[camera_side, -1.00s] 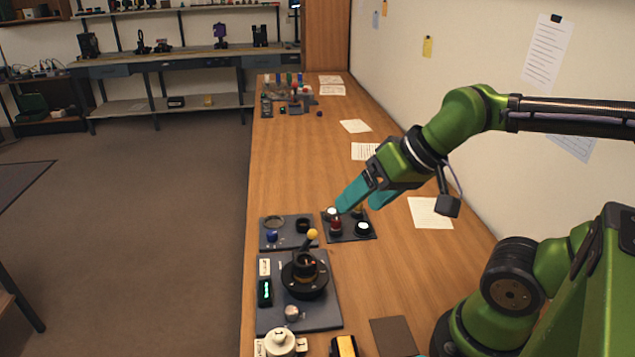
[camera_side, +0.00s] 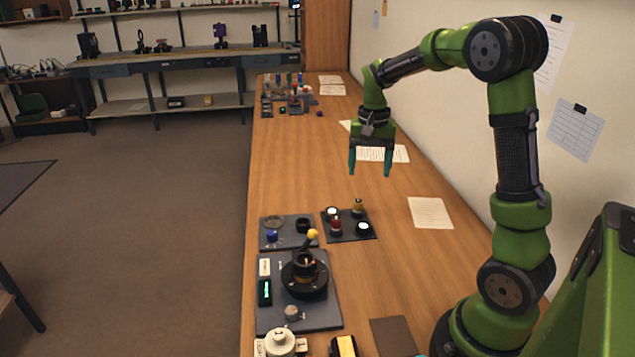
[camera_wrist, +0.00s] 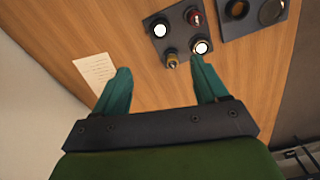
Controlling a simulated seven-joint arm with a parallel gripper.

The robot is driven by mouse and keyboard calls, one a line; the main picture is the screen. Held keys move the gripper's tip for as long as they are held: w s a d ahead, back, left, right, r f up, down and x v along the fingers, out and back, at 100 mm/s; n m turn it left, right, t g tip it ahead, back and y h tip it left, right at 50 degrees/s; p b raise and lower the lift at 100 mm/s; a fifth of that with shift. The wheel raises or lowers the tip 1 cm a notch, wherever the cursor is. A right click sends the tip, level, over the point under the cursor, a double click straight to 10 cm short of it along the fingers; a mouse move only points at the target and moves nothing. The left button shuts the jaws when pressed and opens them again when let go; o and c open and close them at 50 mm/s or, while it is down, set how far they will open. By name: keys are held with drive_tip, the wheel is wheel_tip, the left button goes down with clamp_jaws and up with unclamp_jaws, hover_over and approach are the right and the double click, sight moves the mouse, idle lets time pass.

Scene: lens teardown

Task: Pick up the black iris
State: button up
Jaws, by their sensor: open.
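A small black ring-shaped part (camera_side: 303,225), which looks like the black iris, sits at the right of a grey tray (camera_side: 264,242). In the wrist view the black ring (camera_wrist: 237,9) is near the top edge, partly cut off. My gripper (camera_side: 370,172) is open and empty, raised above the bench behind the trays and pointing down. In the wrist view its teal fingers (camera_wrist: 162,72) are spread apart over bare wood, well away from the ring.
A dark plate (camera_side: 349,225) with two white-topped round parts, a red part and a brass part stands right of the tray. A larger board (camera_side: 325,318) with a black round assembly (camera_side: 304,280) lies nearer.

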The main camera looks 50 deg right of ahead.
hover_over(363, 224)
drive_tip(key=f, duration=1)
drive_tip(key=shift+s+a+f, duration=0.1)
drive_tip(key=shift+s+f, duration=0.1)
drive_tip(key=shift+f, duration=0.05)
drive_tip(key=shift+w+f, duration=0.1)
drive_tip(key=shift+f, duration=2.8)
drive_tip(key=c, duration=1.1)
